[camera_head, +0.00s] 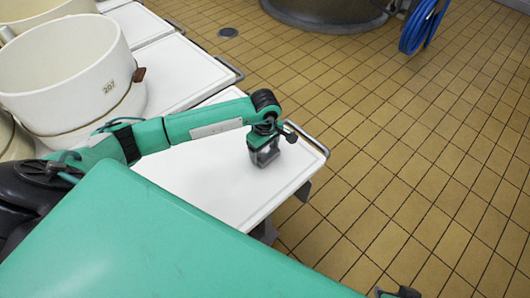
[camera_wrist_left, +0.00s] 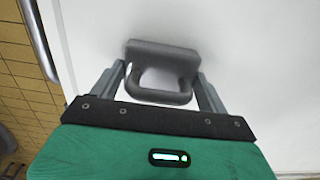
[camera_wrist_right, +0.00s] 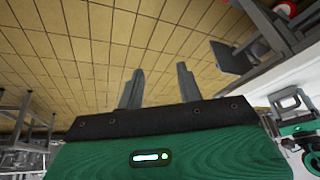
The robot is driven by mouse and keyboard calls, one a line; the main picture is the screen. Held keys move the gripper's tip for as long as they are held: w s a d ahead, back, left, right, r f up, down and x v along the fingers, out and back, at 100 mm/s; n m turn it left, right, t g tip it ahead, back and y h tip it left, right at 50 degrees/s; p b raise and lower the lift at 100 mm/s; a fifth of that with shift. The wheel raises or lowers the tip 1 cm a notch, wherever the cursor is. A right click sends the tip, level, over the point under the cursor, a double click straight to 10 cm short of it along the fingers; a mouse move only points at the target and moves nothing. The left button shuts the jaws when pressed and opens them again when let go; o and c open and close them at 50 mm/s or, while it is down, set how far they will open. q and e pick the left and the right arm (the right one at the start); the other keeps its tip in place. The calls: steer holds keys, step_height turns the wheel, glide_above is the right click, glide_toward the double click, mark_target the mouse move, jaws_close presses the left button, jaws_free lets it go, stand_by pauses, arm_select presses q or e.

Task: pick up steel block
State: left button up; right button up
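The steel block (camera_wrist_left: 160,92) is grey, with a flat slab and a looped handle. In the left wrist view it lies between the two fingers of my left gripper (camera_wrist_left: 160,78), its handle toward the gripper body. The fingers are spread wide, one on each side, with little or no gap; I cannot see firm contact. In the head view my left gripper (camera_head: 265,145) points down over the white tabletop (camera_head: 215,185) and largely hides the block. My right gripper (camera_wrist_right: 157,88) is empty, its fingers apart, above the tiled floor.
Cream round vats (camera_head: 62,75) stand on white tables at the left. A metal rail (camera_head: 310,140) runs along the table's end. A blue hose (camera_head: 420,28) hangs beside a large vat (camera_head: 325,12) at the back. The tiled floor (camera_head: 400,150) to the right is mostly clear.

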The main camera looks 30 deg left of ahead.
arm_select(q)
steer(key=c, duration=1.1)
steer(key=shift+r, duration=0.1)
steer(key=shift+c, duration=1.3)
steer(key=shift+w, duration=0.1)
